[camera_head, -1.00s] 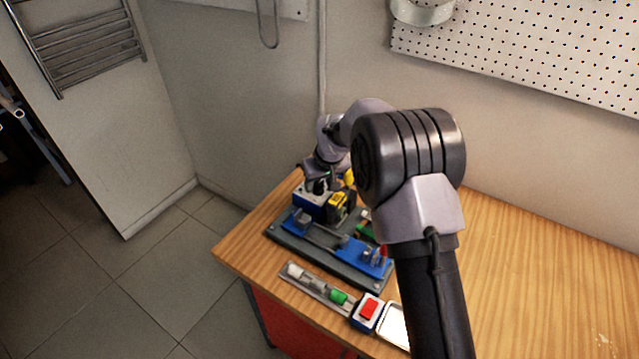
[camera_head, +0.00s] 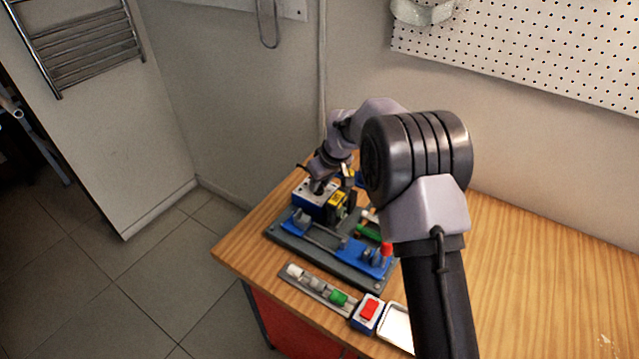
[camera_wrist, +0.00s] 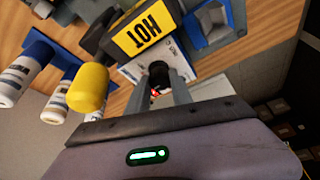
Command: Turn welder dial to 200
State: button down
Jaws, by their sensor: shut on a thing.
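The welder (camera_head: 308,200) is a blue box with a white top at the back left of the bench, beside a yellow and black block. In the wrist view its white face (camera_wrist: 130,72) lies below the yellow "HOT" plate (camera_wrist: 145,32). The black dial (camera_wrist: 158,70) stands on that face between my two fingers. My gripper (camera_wrist: 160,88) is shut on the dial, and a small red mark shows near it. In the head view my gripper (camera_head: 318,186) is over the welder's top. The dial's scale and setting cannot be read.
A grey base plate (camera_head: 290,240) carries blue clamps (camera_head: 365,260) in front of the welder. A strip of small fittings (camera_head: 318,290) and a box with a red button (camera_head: 369,309) lie nearer. A yellow cylinder (camera_wrist: 88,88) and white bottles are close to my gripper.

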jog(key=n+g+y, duration=0.1)
jog(key=n, duration=0.2)
jog(key=shift+d+n, duration=0.1)
jog(key=shift+n, duration=0.2)
jog(key=n+g+p, duration=0.1)
jog(key=n+p, duration=0.1)
jog(key=shift+w+r+n, duration=0.1)
jog(key=shift+r+n, duration=0.05)
jog(key=shift+n, duration=0.25)
jog(key=n+g+p, duration=0.1)
jog(key=n, duration=0.1)
jog(key=n+p, duration=0.2)
jog(key=shift+w+g+y, duration=0.15)
jog(key=shift+g+y, duration=0.15)
jog(key=shift+g, duration=0.1)
jog(key=shift+n+g+p, duration=0.4)
jog(key=shift+n+p, duration=0.5)
jog(key=shift+n, duration=0.3)
jog(key=c, duration=1.2)
grip_release()
jog(key=shift+o, duration=0.2)
